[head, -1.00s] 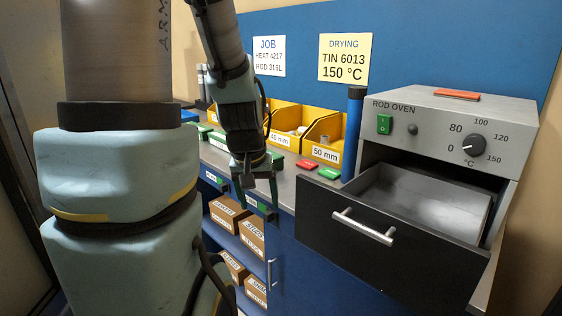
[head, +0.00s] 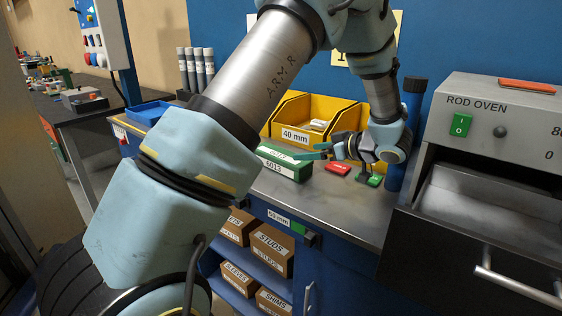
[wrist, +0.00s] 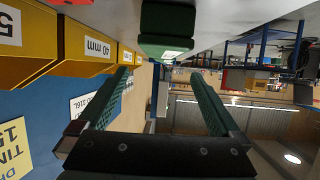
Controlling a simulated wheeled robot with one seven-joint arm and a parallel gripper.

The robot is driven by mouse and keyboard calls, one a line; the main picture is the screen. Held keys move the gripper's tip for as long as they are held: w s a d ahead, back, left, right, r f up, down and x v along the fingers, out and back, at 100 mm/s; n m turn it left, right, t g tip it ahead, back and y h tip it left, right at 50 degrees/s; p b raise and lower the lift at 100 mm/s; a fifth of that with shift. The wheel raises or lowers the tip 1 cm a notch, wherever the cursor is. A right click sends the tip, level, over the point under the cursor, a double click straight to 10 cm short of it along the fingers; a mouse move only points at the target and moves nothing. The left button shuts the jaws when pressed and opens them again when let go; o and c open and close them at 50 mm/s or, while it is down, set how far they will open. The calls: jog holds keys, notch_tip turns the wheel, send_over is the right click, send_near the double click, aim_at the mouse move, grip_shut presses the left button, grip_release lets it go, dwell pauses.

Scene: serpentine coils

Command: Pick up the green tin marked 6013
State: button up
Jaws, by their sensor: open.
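The green tin marked 6013 (head: 284,166) is a long box with a white label. It stands on the bench in front of the yellow bins in the head view. In the wrist view, which is upside down, its dark green end (wrist: 166,22) shows at the top, ahead of the fingers and roughly in line with the gap. My gripper (head: 314,151) is open and empty, to the right of the tin with its green fingers pointing left towards it. In the wrist view, the two fingers (wrist: 160,74) stand wide apart with nothing between them.
Yellow bins (head: 287,115) stand behind the tin. A red block (head: 338,169) and a green block (head: 375,180) lie on the bench to its right. A blue tray (head: 148,112) lies left.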

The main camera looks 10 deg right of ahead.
aim_at(285, 155)
jog(key=p+x, duration=0.1)
jog(key=x, duration=0.3)
jog(key=p+x, duration=0.2)
jog(key=x, duration=0.4)
jog(key=shift+s+a+f, duration=0.1)
jog(key=shift+s+f, duration=0.05)
jog(key=shift+s, duration=0.05)
grip_shut()
dwell(0.5)
